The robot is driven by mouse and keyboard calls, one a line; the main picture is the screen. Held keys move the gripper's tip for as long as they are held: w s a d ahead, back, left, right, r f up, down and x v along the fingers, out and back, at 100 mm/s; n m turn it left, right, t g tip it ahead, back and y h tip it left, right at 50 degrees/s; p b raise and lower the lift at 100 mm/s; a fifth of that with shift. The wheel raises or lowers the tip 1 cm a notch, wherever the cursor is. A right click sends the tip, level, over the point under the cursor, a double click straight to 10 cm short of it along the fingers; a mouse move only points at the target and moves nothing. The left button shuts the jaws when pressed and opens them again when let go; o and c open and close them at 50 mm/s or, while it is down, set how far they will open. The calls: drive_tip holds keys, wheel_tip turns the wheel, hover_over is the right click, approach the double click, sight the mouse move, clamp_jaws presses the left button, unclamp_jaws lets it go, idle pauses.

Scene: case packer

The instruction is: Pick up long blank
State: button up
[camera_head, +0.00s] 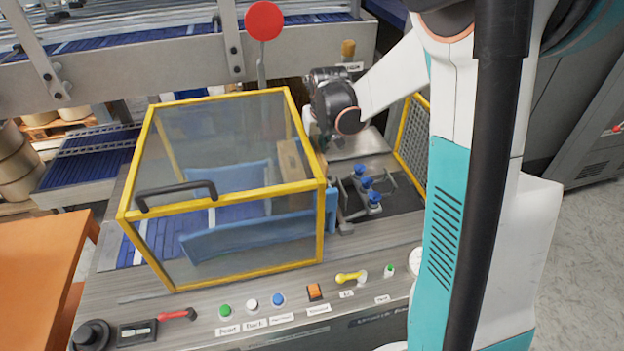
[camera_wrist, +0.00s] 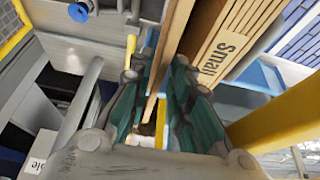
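In the wrist view, brown cardboard blanks (camera_wrist: 200,40) stand on edge in a stack, with a "Small" label on the stack's right side. No label reading "long" is visible. My gripper (camera_wrist: 157,100) has its two teal-padded fingers apart, with a thin brown cardboard edge (camera_wrist: 160,75) between them. A gap shows beside this edge, and I cannot tell whether a pad touches it. In the head view, cardboard (camera_head: 290,160) shows through the clear guard at its right end. My dark wrist is just right of it; the fingertips are hidden there.
A yellow-framed clear guard (camera_head: 225,185) with a black handle stands left of my wrist. Blue suction cups (camera_head: 367,190) and a yellow mesh guard (camera_head: 412,140) are to the right. A red round paddle (camera_head: 263,20) rises behind. Buttons (camera_head: 252,304) line the front panel.

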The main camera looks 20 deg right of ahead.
clamp_jaws()
drive_tip(key=shift+r, duration=0.15)
